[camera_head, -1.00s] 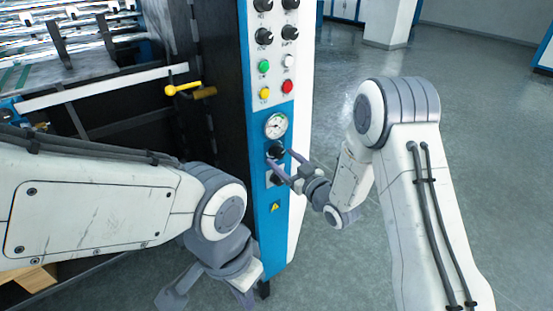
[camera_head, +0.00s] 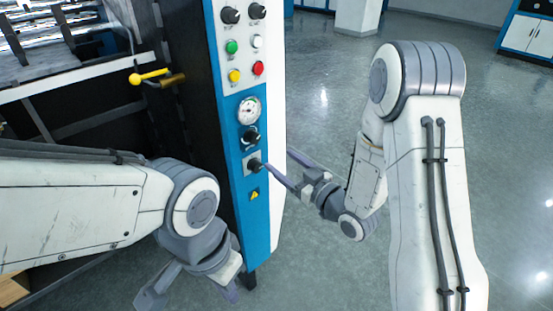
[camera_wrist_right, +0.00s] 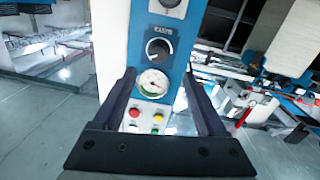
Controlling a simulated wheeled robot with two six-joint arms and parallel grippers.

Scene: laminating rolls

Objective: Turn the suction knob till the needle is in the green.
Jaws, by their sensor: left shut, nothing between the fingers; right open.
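The suction knob (camera_head: 250,137) is a black dial on the blue panel strip, just below the round white gauge (camera_head: 249,110). In the right wrist view, the picture is upside down: the knob (camera_wrist_right: 158,47) is above the gauge (camera_wrist_right: 152,83). The gauge has coloured marks, but I cannot read its needle surely. My right gripper (camera_head: 280,163) is open, lower and to the right of the knob, not around it. The gauge shows between its fingers (camera_wrist_right: 158,85) in the wrist view. My left gripper (camera_head: 190,290) is shut and empty, low beside the panel.
A lower black knob (camera_head: 254,164) is beside one right fingertip; whether they touch is unclear. Green, white, yellow and red buttons (camera_head: 258,68) are above the gauge. A yellow handle (camera_head: 150,76) sticks out of the machine at left. The floor (camera_head: 320,120) right of the panel is clear.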

